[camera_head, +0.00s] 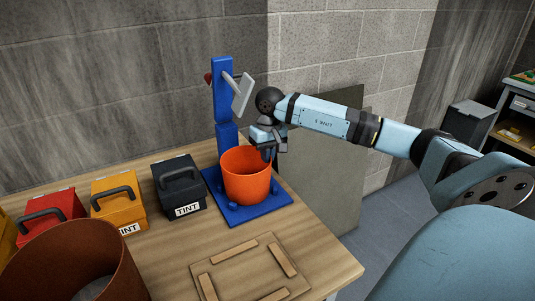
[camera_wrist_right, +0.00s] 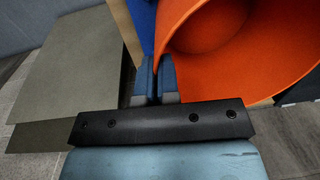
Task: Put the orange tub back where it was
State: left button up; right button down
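The orange tub (camera_head: 247,178) stands upright on the blue base plate (camera_head: 262,213) of a blue stand (camera_head: 223,95), among small blue pegs. My right gripper (camera_head: 268,152) is at the tub's back right rim, pointing down. In the wrist view the fingers (camera_wrist_right: 157,85) are nearly together, with the rim of the tub (camera_wrist_right: 240,60) running in between them. They look closed on the tub wall. The visible part of the tub's inside is empty. My left gripper is not in view.
A wooden board with raised strips (camera_head: 248,243) lies on the table front, empty. Black (camera_head: 181,188), yellow (camera_head: 119,205) and red (camera_head: 52,220) boxes with handles stand left. A large brown bin (camera_head: 60,265) is at front left. The stand has a tilted grey plate (camera_head: 243,95).

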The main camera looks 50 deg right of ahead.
jog(key=shift+f, duration=0.1)
jog(key=shift+f, duration=0.15)
jog(key=c, duration=1.4)
grip_release()
jog(key=shift+o, duration=0.2)
notch_tip(320, 180, up, 12)
jog(key=shift+d+r+b, duration=0.2)
jog(key=shift+d+b, duration=0.1)
jog(key=shift+s, duration=0.1)
